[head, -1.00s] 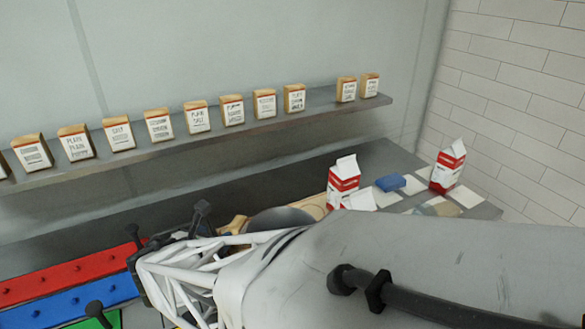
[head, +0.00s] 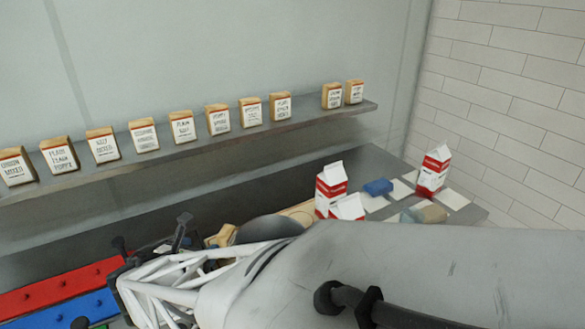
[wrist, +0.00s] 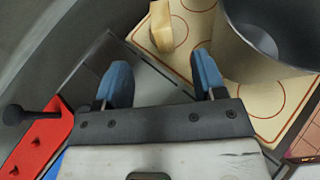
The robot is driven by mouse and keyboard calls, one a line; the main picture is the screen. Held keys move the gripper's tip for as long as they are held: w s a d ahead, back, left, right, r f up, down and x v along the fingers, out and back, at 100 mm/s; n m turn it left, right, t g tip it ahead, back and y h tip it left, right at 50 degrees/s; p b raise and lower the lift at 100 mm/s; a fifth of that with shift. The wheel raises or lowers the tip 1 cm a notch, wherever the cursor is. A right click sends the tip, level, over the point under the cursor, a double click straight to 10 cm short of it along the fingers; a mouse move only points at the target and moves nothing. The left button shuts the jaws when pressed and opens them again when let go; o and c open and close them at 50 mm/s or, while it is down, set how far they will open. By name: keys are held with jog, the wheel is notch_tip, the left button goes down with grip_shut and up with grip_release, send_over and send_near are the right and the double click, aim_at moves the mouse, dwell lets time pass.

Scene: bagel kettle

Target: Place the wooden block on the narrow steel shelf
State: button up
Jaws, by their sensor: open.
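A tan wooden block (wrist: 161,27) stands on a pale board with red circles, just beyond my fingertips in the wrist view. In the head view what looks like the same block (head: 222,237) shows partly behind my gripper. My gripper (wrist: 160,64) is open, its two blue fingers apart with nothing between them. In the head view my gripper (head: 153,240) is at the lower left, below the shelf. The narrow steel shelf (head: 225,146) runs along the back wall and carries a row of tan blocks with white labels. A gap shows in the row toward its right end.
A large grey pot (wrist: 268,45) stands on the circled board (wrist: 192,30), close to the right finger. Red (head: 60,287) and blue (head: 75,312) panels with knobs lie at left. Red-and-white cartons (head: 433,170) and a blue block (head: 378,187) stand at right.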

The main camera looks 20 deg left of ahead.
aim_at(221, 242)
jog(key=shift+t, duration=0.4)
jog(key=shift+w+d+f, duration=0.1)
jog(key=shift+w+f, duration=0.75)
jog(key=shift+f, duration=0.15)
jog(key=shift+w+f, duration=0.8)
jog(key=shift+f, duration=0.2)
jog(key=shift+x, duration=1.25)
jog(key=shift+w+f, duration=0.1)
jog(key=shift+x, duration=2.5)
jog(key=shift+f, duration=0.2)
